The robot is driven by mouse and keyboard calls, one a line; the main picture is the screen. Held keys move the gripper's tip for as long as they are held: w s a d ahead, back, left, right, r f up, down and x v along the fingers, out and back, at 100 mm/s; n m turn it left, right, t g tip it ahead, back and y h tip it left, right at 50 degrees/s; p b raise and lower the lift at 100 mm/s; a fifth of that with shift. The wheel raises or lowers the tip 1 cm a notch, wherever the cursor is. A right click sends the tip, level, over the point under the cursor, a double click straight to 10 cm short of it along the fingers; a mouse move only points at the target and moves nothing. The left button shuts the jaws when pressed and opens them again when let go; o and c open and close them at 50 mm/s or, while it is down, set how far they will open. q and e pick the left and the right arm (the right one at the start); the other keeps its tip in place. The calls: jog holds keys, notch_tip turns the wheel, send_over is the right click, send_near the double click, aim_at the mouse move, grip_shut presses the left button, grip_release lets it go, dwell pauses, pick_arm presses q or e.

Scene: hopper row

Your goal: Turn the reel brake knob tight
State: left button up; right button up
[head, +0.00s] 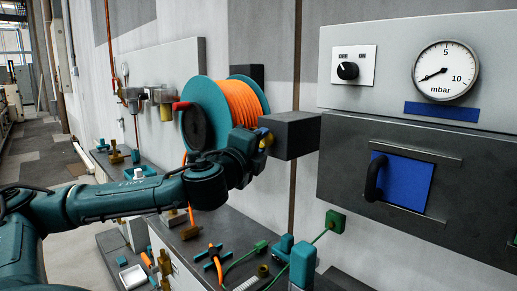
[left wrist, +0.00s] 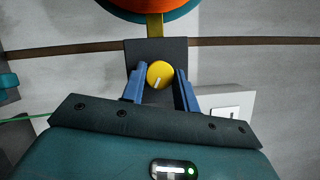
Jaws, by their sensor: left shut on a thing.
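The hose reel (head: 243,104), with orange hose between teal flanges, is mounted at the wall in the head view. The brake knob is yellow with a white mark, in the middle of the left wrist view (left wrist: 160,71), in front of a dark grey block. That block (head: 291,135) stands beside the reel in the head view. My left gripper (head: 262,138) is at the block's left end, and the arm hides most of the knob there. In the left wrist view its blue fingers (left wrist: 160,88) stand on both sides of the knob, shut on it. My right gripper is not seen.
A panel with a gauge (head: 445,71) and black switch (head: 348,71) is at the right. Below it is a blue plate with a black handle (head: 375,178). The bench under my arm holds several fittings, an orange-handled tool (head: 215,262) and a green cable.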

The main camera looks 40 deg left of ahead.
pick_arm(q)
jog(key=shift+m, duration=0.3)
jog(key=o, duration=1)
jog(key=shift+s+b, duration=0.1)
jog(key=shift+b, duration=0.2)
